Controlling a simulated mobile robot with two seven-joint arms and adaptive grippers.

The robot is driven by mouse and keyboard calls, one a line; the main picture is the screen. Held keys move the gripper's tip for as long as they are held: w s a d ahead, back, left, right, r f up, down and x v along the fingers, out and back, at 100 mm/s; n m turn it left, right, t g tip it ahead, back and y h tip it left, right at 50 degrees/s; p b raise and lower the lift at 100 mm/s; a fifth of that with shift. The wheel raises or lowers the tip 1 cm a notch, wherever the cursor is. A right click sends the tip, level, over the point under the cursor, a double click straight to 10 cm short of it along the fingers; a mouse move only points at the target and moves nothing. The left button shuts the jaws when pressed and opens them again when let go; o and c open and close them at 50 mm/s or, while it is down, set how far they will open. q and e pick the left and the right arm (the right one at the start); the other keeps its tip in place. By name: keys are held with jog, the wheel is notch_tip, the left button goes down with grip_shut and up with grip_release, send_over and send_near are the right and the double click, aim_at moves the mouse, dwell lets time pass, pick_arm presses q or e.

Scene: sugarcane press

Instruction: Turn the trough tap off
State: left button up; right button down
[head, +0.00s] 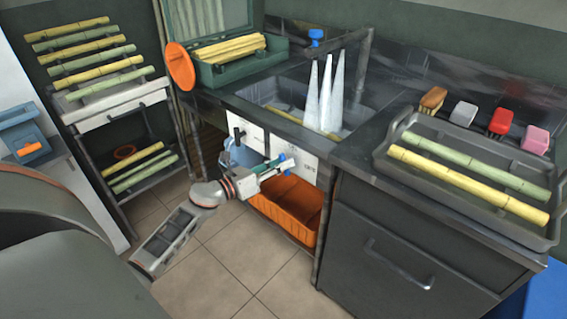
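A white front panel (309,160) under the trough (349,118) carries small dark marks too small to read. A small blue part, probably a tap handle (284,159), shows at this panel. My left gripper (284,167) reaches up to the panel and overlaps this blue part. I cannot tell whether it touches it, or whether its fingers are open or shut. A dark tap (238,135) sits further left on the panel. Another blue handle (317,35) tops a fitting behind the trough. Tall white tapering shapes (325,95) stand in the trough. My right gripper is not in view.
An orange crate (290,205) and a partly hidden blue bucket (242,156) are below the panel. A grey tray (460,203) with cane sticks and several brushes lie on the right counter. A cane rack (105,95) stands left. Floor tiles in front are clear.

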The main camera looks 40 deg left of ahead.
pick_arm(q)
jog(key=shift+w+d, duration=0.15)
jog(key=shift+w, duration=0.2)
grip_shut()
